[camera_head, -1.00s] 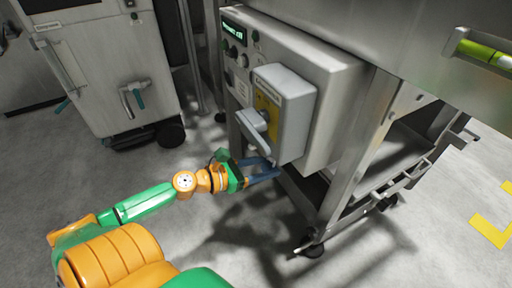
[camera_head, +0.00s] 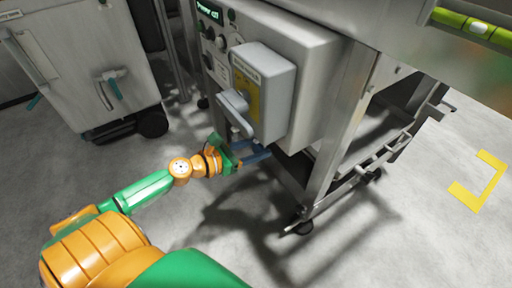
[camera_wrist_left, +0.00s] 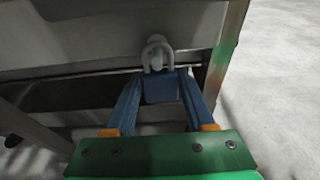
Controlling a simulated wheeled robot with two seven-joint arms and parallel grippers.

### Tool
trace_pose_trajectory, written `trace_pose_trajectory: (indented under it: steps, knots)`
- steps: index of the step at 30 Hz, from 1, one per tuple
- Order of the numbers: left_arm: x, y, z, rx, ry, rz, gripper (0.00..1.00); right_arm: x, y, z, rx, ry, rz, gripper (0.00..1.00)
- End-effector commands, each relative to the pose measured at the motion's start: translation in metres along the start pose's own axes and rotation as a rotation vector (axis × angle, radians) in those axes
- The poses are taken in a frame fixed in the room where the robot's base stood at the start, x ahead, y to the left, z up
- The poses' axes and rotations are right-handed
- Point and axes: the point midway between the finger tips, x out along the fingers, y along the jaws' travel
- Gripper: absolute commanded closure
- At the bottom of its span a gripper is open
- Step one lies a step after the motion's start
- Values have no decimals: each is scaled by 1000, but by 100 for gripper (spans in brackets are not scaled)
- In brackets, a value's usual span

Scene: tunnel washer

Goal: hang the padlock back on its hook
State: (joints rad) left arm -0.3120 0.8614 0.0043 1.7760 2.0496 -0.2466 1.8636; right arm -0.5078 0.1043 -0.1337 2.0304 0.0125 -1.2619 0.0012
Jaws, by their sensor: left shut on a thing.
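My left gripper (camera_head: 258,154) reaches in below the grey switch box on the control cabinet. In the left wrist view, its blue fingers (camera_wrist_left: 161,82) are shut on the padlock, which has a blue body (camera_wrist_left: 160,90) and a pale grey shackle (camera_wrist_left: 146,50) pointing up. A light, rounded peg-like piece (camera_wrist_left: 157,62) shows inside the shackle's loop, against the grey panel. I cannot tell whether the shackle is around it or only in front of it. The padlock cannot be made out in the head view. My right gripper is not in view.
The grey switch box (camera_head: 277,80) with its handle (camera_head: 235,110) sticks out from the cabinet (camera_head: 310,60) just above my gripper. A metal frame leg (camera_head: 335,150) stands to the right. A wheeled grey unit (camera_head: 85,65) stands at the left. The floor in front is clear.

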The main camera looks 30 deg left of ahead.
Motion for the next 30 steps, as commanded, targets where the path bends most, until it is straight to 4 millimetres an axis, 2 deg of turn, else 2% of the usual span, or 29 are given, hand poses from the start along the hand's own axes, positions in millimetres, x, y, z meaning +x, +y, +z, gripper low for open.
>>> trace_pose_trajectory:
  steps: [1, 2, 5, 6, 15, 17, 24, 30]
  knots:
    - [0, 0, 0, 0, 0, 0, 100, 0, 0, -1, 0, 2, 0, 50]
    - [0, 0, 0, 0, 0, 0, 40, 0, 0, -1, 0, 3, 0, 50]
    - [0, 0, 0, 0, 0, 0, 13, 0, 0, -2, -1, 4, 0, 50]
    - [0, 0, 0, 0, 0, 0, 11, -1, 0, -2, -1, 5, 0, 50]
    - [-3, -1, 0, -2, 1, -1, 11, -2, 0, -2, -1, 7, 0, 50]
    - [-11, 0, 0, -5, 2, 0, 11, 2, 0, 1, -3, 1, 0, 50]
    - [-59, 0, 2, -5, 2, 2, 11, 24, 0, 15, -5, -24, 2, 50]
    - [-72, 0, 0, 1, 0, 0, 11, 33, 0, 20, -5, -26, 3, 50]
